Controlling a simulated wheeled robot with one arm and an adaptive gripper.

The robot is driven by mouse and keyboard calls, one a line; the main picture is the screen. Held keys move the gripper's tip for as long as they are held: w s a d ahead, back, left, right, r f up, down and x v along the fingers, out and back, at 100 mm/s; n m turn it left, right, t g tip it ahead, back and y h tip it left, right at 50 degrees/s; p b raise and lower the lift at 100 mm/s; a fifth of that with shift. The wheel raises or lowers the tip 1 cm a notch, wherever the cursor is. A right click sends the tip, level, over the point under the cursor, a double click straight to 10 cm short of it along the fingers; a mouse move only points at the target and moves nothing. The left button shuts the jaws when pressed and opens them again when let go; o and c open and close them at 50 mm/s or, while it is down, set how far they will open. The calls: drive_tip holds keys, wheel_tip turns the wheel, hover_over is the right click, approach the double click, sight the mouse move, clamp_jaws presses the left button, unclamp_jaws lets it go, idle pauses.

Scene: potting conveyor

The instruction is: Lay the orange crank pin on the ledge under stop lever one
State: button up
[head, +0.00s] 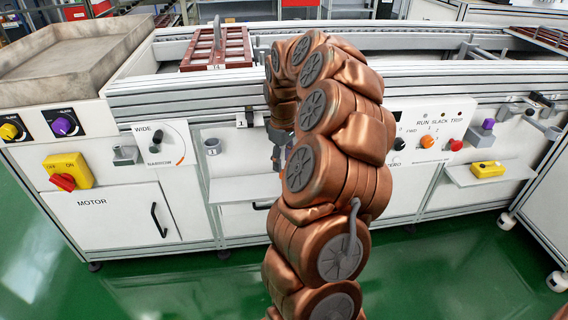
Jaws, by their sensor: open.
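A dark stop lever (250,118) beside a label "1" sits on the front rail, left of my arm. Below it is a pale ledge (238,190), its right part hidden behind my arm. My gripper (278,163) points down in front of the recess above this ledge, just left of my arm's copper links. It is open, partly hidden by my arm, and I see nothing held in it. I cannot make out the orange crank pin. An orange round knob (427,142) is on the right panel, but I cannot tell that it is the pin.
A right ledge (500,173) holds a yellow block (487,169). A brown tray (217,50) lies on the conveyor. The green floor (180,285) in front is clear.

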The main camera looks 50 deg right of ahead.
wheel_tip(320, 180, up, 10)
drive_tip(key=p, duration=0.2)
drive_tip(key=shift+f, duration=0.2)
drive_tip(key=shift+p, duration=0.3)
